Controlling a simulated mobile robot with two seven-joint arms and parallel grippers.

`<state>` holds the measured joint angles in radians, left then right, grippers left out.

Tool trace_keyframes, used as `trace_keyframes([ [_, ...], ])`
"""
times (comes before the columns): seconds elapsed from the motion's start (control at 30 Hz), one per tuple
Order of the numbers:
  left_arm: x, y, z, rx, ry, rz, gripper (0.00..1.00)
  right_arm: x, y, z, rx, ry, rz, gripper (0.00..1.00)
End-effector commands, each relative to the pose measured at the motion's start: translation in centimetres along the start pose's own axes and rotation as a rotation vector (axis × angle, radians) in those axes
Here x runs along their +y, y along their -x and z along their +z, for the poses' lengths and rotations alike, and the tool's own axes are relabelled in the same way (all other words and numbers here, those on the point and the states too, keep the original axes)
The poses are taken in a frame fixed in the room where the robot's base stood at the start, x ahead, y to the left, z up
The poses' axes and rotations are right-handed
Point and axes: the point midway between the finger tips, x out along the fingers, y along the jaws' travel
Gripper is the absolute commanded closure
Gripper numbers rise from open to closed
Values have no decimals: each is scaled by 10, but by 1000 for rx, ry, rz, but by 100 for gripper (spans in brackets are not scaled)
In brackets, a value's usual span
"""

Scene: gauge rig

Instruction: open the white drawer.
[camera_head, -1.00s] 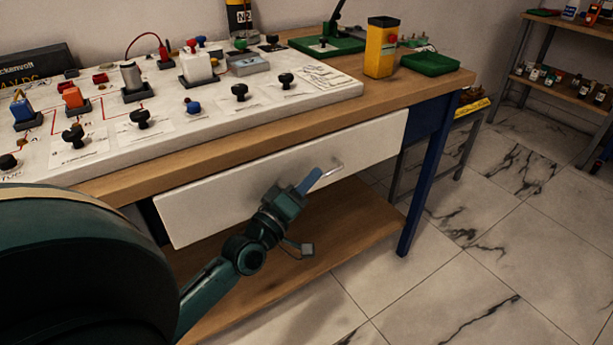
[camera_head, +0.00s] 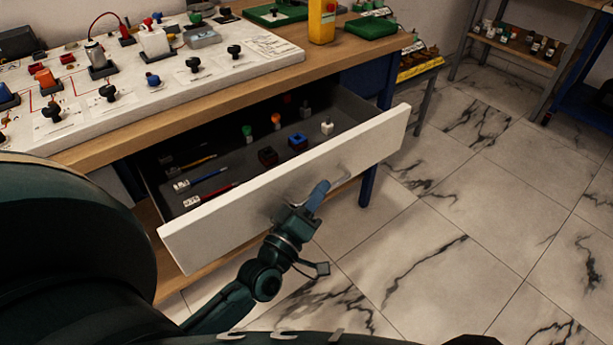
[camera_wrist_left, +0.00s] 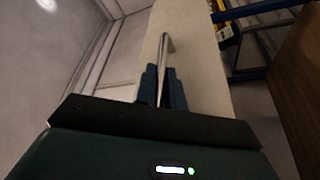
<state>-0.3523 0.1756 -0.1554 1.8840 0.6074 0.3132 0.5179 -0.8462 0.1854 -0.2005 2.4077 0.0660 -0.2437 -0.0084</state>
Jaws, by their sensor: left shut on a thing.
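The white drawer (camera_head: 215,232) under the workbench is pulled well out, and its dark inside shows in the head view. Its front panel also shows in the left wrist view (camera_wrist_left: 198,45). A metal bar handle (camera_wrist_left: 165,62) is fixed to the front; in the head view its right part (camera_head: 338,180) shows beside the fingers. My left gripper (camera_head: 318,193) is shut on the handle. In the left wrist view its two blue fingers (camera_wrist_left: 161,88) lie on either side of the bar. My right gripper is not in view.
The drawer holds screwdriver-like tools (camera_head: 205,180) and several small coloured parts (camera_head: 297,141). A white panel with knobs (camera_head: 200,85) lies on the wooden bench top (camera_head: 150,127). The marble floor (camera_head: 440,250) to the right is clear. A shelf (camera_head: 520,50) stands at the back right.

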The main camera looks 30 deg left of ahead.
Motion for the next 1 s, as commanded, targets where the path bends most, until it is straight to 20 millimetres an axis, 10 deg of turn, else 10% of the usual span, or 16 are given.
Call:
trace_keyframes([
  [0.87, 30, 18, 42, 0, -1, 0, 100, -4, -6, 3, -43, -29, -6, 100],
  [1.0, 30, 18, 42, 0, -1, 0, 79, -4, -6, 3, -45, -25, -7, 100],
])
